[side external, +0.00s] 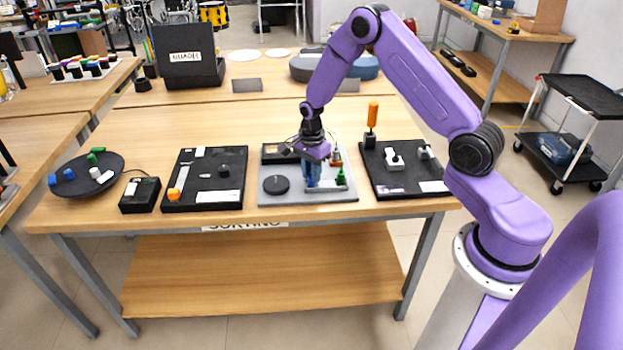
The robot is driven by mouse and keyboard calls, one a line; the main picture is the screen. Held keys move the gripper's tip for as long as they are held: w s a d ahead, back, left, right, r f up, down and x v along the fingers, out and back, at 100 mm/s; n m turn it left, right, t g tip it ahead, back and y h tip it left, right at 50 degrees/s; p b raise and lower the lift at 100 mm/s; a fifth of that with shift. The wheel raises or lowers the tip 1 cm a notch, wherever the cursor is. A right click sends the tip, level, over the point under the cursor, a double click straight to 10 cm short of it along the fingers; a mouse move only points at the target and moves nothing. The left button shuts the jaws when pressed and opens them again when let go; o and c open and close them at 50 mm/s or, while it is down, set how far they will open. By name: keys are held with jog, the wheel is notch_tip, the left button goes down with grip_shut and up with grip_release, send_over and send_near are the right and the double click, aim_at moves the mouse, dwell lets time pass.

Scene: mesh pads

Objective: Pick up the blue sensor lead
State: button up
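My gripper (312,180) points down over the grey pad (335,196) at the middle of the table. Blue shapes show just below its purple hand. At this size I cannot tell whether they are my fingers, the blue sensor lead or both, or whether the fingers are apart. No separate blue lead can be made out elsewhere on this pad.
The grey pad also holds a black disc (276,185) and a green piece (341,178). A black pad (205,206) lies to its left. Another black pad (395,180), with an upright orange-handled tool (372,116), lies to its right. The round plate (80,191) stands beyond a small black box (139,194).

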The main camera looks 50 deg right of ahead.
jog(key=shift+r, duration=0.15)
jog(key=shift+r, duration=0.5)
notch_tip(320, 180, up, 2)
jog(key=shift+s+r, duration=0.1)
jog(key=shift+r, duration=0.05)
jog(key=s+a+r, duration=0.2)
jog(key=s+r, duration=0.7)
jog(key=s, duration=0.4)
jog(key=w+a+f, duration=0.2)
jog(key=w, duration=0.8)
jog(key=w+a+f, duration=0.2)
jog(key=w, duration=0.9)
jog(key=shift+w+f, duration=0.15)
jog(key=shift+w, duration=0.1)
jog(key=shift+a+f, duration=0.1)
jog(key=shift+f, duration=2)
